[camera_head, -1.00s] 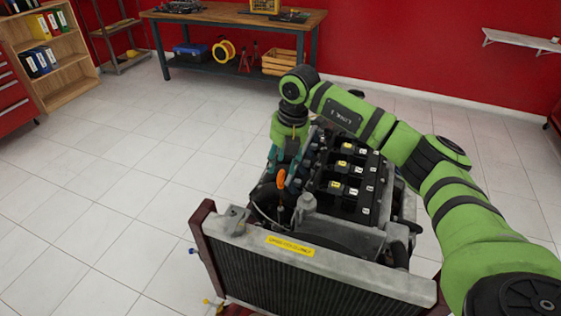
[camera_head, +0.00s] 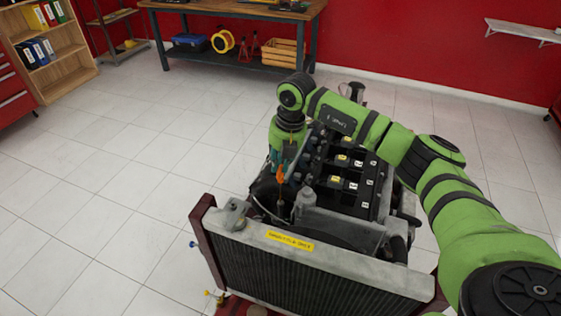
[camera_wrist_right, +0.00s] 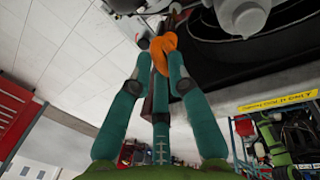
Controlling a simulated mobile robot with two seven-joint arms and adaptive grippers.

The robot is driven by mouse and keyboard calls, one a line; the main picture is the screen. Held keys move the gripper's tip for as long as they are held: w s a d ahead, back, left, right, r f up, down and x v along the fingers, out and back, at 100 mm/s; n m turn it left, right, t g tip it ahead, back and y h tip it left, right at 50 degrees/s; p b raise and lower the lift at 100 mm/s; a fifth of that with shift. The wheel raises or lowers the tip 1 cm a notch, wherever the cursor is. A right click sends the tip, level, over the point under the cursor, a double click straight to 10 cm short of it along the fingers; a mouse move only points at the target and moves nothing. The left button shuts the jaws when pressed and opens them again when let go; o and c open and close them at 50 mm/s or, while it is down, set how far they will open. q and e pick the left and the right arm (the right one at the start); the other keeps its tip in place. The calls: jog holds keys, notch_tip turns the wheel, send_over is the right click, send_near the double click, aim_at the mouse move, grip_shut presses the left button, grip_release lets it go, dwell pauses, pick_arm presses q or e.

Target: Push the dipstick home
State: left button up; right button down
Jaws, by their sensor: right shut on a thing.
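The dipstick's orange handle (camera_head: 281,174) stands at the left side of the engine (camera_head: 345,180), behind the radiator, in the head view. My right gripper (camera_head: 283,164) reaches it from above and is shut on it. In the right wrist view, the orange handle (camera_wrist_right: 163,48) is a loop at the teal fingertips. The dipstick's lower part and the tube mouth are hard to make out among dark engine parts, so how deep it sits cannot be told. My left gripper is not in view.
The radiator (camera_head: 320,273) with a yellow label stands in front of the engine. Dark hoses and parts crowd the handle. A workbench (camera_head: 232,8) and a shelf (camera_head: 50,60) stand at the back. The tiled floor (camera_head: 110,190) at left is clear.

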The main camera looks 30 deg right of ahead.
aim_at(282, 182)
notch_tip(282, 182, down, 10)
jog(key=b, duration=0.6)
jog(key=shift+r, duration=0.2)
jog(key=shift+s, duration=0.15)
jog(key=c, duration=1.2)
grip_release()
jog(key=shift+o, duration=0.2)
